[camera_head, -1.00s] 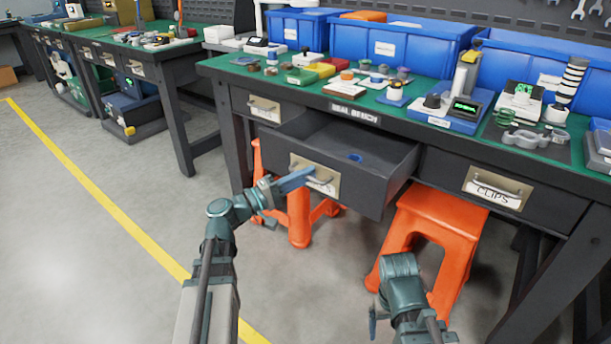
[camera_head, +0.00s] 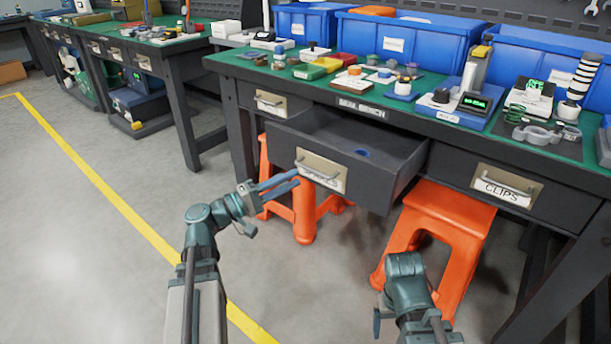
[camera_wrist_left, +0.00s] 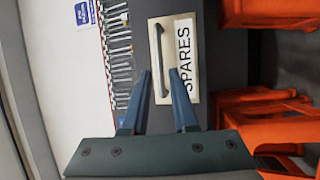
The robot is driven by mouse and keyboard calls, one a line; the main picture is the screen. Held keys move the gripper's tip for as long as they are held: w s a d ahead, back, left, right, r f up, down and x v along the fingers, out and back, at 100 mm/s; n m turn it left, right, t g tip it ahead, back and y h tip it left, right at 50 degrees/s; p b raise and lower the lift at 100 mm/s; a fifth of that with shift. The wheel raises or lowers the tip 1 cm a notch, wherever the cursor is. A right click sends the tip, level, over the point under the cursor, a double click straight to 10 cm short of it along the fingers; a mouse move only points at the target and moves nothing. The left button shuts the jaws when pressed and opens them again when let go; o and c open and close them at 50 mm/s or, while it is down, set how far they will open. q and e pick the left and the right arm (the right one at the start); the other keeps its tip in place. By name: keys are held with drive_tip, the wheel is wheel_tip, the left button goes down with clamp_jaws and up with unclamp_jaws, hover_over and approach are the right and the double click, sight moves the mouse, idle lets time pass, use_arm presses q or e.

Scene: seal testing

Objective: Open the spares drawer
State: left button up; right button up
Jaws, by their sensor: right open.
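The spares drawer (camera_head: 345,165) is the middle drawer of the seal bench. It stands pulled out, with a blue item (camera_head: 362,153) visible inside. Its front has a bar handle (camera_head: 320,172) on a label plate. In the left wrist view the handle (camera_wrist_left: 159,60) and the word SPARES show clearly.
The clips drawer (camera_head: 505,188) at the right and another drawer (camera_head: 270,103) at the left are shut. Orange stools (camera_head: 440,225) stand under the bench. Blue bins (camera_head: 395,42) and small parts stand on the green top. The floor at left is free.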

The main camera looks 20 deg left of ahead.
use_arm(q)
drive_tip(key=b+v, duration=0.1)
drive_tip(key=v, duration=0.6)
drive_tip(key=shift+s, duration=0.1)
drive_tip(key=s+d+f+m+g+y+p, duration=0.3)
drive_tip(key=d+f+g, duration=0.25)
drive_tip(key=d, duration=0.25)
drive_tip(key=s+d+f+m+g+y+p, duration=0.2)
drive_tip(key=d+f+m+g+y, duration=0.3)
drive_tip(key=d, duration=0.3)
drive_tip(key=s+d+f+m+g+y+p, duration=0.2)
drive_tip(key=s+d+f+g+p, duration=0.1)
drive_tip(key=d+f+g, duration=0.4)
wheel_tip(320, 180, up, 40)
drive_tip(key=s+d+m+t+y+p, duration=0.1)
drive_tip(key=y+p, duration=0.3)
drive_tip(key=p, duration=3.5)
drive_tip(key=shift+s+m+t+y+p, duration=0.4)
drive_tip(key=shift+m+t, duration=0.3)
drive_tip(key=shift+t, duration=0.15)
drive_tip(key=shift+d+f, duration=0.1)
drive_tip(key=shift+f, duration=0.05)
